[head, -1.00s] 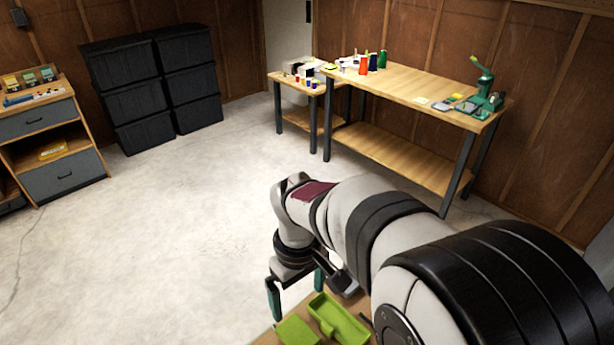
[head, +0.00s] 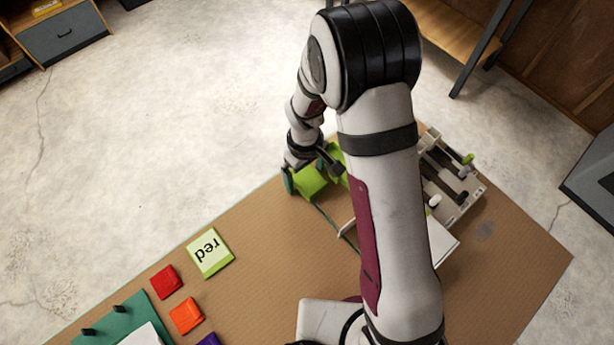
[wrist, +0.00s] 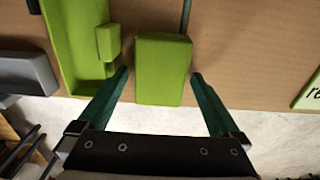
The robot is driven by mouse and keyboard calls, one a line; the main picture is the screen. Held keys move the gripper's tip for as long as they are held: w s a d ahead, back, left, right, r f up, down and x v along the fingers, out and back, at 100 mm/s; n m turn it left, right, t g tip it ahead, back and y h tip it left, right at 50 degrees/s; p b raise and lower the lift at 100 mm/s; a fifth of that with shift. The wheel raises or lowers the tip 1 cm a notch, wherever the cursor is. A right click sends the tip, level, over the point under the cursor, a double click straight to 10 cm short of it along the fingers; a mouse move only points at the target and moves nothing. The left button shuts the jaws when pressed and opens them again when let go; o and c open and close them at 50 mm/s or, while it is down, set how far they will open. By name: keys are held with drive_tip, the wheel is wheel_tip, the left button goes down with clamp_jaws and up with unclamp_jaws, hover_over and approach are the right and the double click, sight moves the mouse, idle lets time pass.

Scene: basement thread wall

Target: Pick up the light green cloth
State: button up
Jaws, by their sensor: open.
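A light green, block-shaped piece (wrist: 163,60), which I take to be the folded light green cloth, lies near the table edge in the wrist view. It also shows in the head view (head: 308,184). My gripper (wrist: 160,74) is open, with its dark green fingers on either side of this piece in the picture and a gap at each side. I cannot tell the height of the fingertips above the table. In the head view my gripper (head: 306,172) is partly hidden by my arm.
A green tray (wrist: 72,60) with a small green block (wrist: 108,42) lies close on the left. A thin dark rod (wrist: 186,16) touches or nears the piece's far side. A "red" card (head: 210,252), red (head: 166,282) and orange (head: 186,315) pieces lie left on the brown table (head: 270,270).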

sight(311, 176)
drive_tip(key=c, duration=1.3)
drive_tip(key=shift+r, duration=0.1)
drive_tip(key=shift+r, duration=0.3)
drive_tip(key=r, duration=0.2)
drive_tip(key=d+r, duration=0.1)
drive_tip(key=r, duration=0.1)
drive_tip(key=shift+d+r, duration=0.1)
drive_tip(key=shift+d, duration=0.05)
drive_tip(key=d+r, duration=0.2)
drive_tip(key=d, duration=0.1)
drive_tip(key=s+d+r, duration=0.1)
drive_tip(key=d+r, duration=0.1)
drive_tip(key=d, duration=0.1)
drive_tip(key=d+r, duration=0.2)
drive_tip(key=d, duration=0.2)
drive_tip(key=shift+s+d, duration=0.1)
drive_tip(key=shift+s, duration=0.25)
